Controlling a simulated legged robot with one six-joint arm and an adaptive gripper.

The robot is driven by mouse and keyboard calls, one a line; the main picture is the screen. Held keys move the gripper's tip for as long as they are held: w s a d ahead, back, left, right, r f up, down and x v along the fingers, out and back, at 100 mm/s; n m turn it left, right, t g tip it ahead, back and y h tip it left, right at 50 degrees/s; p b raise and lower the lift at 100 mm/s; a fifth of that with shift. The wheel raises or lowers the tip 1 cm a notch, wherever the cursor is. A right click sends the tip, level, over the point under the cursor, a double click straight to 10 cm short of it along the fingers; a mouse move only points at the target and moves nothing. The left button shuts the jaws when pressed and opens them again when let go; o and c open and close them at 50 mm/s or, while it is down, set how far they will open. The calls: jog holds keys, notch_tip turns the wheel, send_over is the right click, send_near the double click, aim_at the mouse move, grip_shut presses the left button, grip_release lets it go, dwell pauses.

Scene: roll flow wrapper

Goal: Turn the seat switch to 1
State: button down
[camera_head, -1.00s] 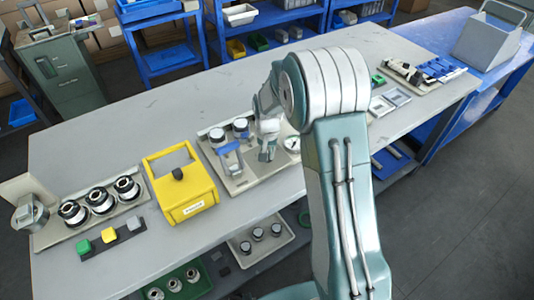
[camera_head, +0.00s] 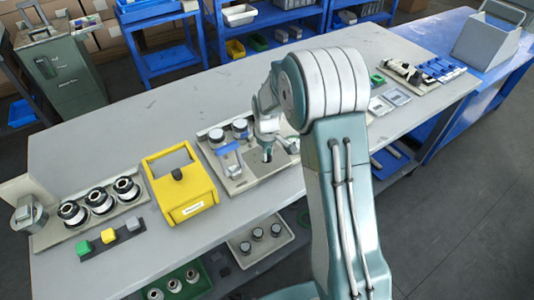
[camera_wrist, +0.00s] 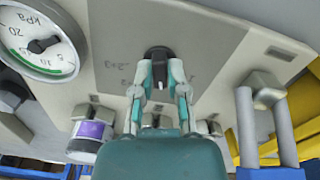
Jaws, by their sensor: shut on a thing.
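A black rotary switch knob (camera_wrist: 158,54) stands on the pale panel in the wrist view, with faint printed marks around it. My gripper (camera_wrist: 159,82) has its two fingers on either side of the knob and is shut on it. The light pointer line on the knob is partly hidden, so I cannot tell its exact setting. In the head view my gripper (camera_head: 267,153) is low over the panel (camera_head: 245,183) on the bench, and the fingers are small there.
A round kPa gauge (camera_wrist: 40,40) is beside the knob in the wrist view. The bench's back left is clear.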

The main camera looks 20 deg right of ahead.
jog(key=n, duration=0.5)
jog(key=shift+w+r+n, duration=0.1)
jog(key=shift+w+n, duration=0.15)
jog(key=shift+n, duration=0.05)
jog(key=n, duration=0.4)
jog(key=shift+n, duration=0.4)
jog(key=c, duration=0.7)
grip_release()
jog(key=shift+o, duration=0.2)
jog(key=shift+a, duration=0.1)
jog(key=shift+s, duration=0.1)
